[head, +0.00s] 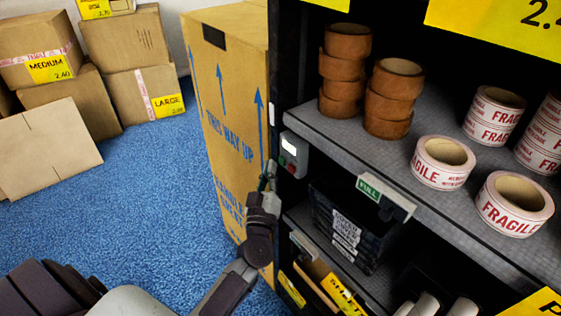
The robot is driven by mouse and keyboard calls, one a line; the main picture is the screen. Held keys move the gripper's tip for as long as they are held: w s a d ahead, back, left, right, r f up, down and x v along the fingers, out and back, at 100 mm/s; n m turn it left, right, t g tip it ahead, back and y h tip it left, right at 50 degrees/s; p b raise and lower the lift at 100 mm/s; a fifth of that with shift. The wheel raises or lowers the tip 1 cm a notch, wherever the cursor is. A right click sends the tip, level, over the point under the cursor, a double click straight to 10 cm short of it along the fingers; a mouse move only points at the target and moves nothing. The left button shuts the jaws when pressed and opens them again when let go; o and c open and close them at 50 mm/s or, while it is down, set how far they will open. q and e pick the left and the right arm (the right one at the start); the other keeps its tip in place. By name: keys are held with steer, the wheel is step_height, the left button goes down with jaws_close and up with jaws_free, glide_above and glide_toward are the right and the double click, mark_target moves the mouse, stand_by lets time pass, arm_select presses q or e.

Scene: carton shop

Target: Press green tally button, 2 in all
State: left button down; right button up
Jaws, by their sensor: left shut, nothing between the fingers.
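The tally box (293,154) is a small grey unit on the dark side post of the shelf, with a lit white display (289,143) at its top. Small buttons sit below the display; a reddish one shows, and the green one is too small to make out surely beside my fingertips. My left gripper (269,177) is shut and empty, pointing up just left of and below the tally box. I cannot tell whether it touches the box. My right gripper is not in view.
The shelf (325,127) holds brown tape rolls (387,98) and FRAGILE tape rolls (443,162). A tall carton (225,110) stands left of the post. Blue carpet (140,200) is clear.

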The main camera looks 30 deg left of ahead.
arm_select(q)
steer(key=shift+w+d, duration=0.15)
steer(key=shift+w, duration=0.3)
steer(key=shift+w+d+p, duration=0.2)
steer(key=shift+w+p, duration=0.1)
steer(key=shift+w, duration=0.1)
stand_by(0.8)
steer(key=shift+s+a, duration=0.1)
steer(key=shift+s, duration=0.05)
steer(key=shift+s+a+p, duration=0.25)
steer(key=shift+s+p, duration=0.05)
steer(key=shift+s, duration=0.4)
steer(key=s, duration=0.1)
steer(key=s+a+p, duration=0.1)
steer(key=s, duration=0.1)
steer(key=s+a, duration=0.1)
steer(key=shift+s, duration=0.3)
